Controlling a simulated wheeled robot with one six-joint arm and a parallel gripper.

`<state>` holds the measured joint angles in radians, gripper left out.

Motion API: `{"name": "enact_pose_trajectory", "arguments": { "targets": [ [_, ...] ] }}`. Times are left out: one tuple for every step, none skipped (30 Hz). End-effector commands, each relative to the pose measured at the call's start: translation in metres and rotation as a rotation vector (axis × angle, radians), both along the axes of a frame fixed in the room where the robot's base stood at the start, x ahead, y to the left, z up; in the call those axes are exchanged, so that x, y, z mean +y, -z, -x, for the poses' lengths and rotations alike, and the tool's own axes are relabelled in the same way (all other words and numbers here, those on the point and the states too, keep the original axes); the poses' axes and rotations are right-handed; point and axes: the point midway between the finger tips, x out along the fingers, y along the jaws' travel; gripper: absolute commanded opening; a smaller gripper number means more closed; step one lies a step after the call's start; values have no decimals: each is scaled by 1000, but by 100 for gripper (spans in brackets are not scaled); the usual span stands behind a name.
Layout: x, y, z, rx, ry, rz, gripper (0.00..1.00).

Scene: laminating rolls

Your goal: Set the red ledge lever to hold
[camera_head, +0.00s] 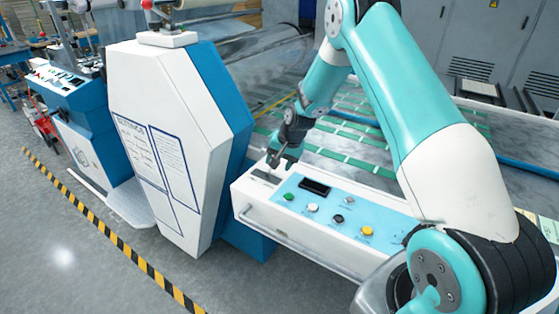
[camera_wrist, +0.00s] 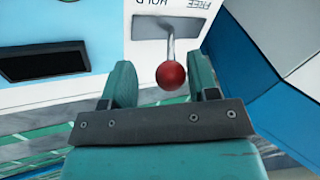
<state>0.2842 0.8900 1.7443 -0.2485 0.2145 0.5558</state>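The red ledge lever is a metal stem with a red ball knob (camera_wrist: 171,75), seen in the wrist view. Its stem rises from a grey slot plate (camera_wrist: 150,27) on the white ledge, a little right of the plate's middle. Upside-down labels read HOLD on the left and FREE on the right. My gripper (camera_wrist: 163,82) is open, with a finger on each side of the knob. The knob looks close to the right finger, with a gap to the left finger. In the head view my gripper (camera_head: 280,160) is over the ledge's left end and the knob cannot be made out.
The white control ledge (camera_head: 300,228) has a blue panel with a dark display (camera_head: 315,187) and several buttons. A tall white and blue machine housing (camera_head: 165,130) stands close left of my gripper. Striped floor tape (camera_head: 110,240) runs along the front left.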

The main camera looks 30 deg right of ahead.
Motion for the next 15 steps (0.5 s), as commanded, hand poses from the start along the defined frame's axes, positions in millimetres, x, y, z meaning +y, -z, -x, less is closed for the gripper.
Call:
{"name": "enact_pose_trajectory", "arguments": {
  "targets": [
    [0,-1,-1,-2,-1,0,55],
    [0,-1,-1,-3,-1,0,55],
    [0,-2,-1,-4,-1,-1,55],
    [0,-2,-1,-4,0,0,55],
    [0,-3,-1,-4,0,0,55],
    [-1,-6,0,-6,0,0,55],
    [-2,-9,1,-6,1,0,55],
    [-3,-12,2,-8,0,1,55],
    [-4,-18,4,-8,0,1,55],
    [-5,-23,5,-10,1,1,55],
    [-6,-28,8,-9,1,2,55],
    [-7,-37,11,-10,1,1,55],
    [-9,-44,13,-11,2,2,55],
    [-10,-51,16,-10,2,2,55],
    [-12,-61,20,-11,3,3,55]
  ]
}}
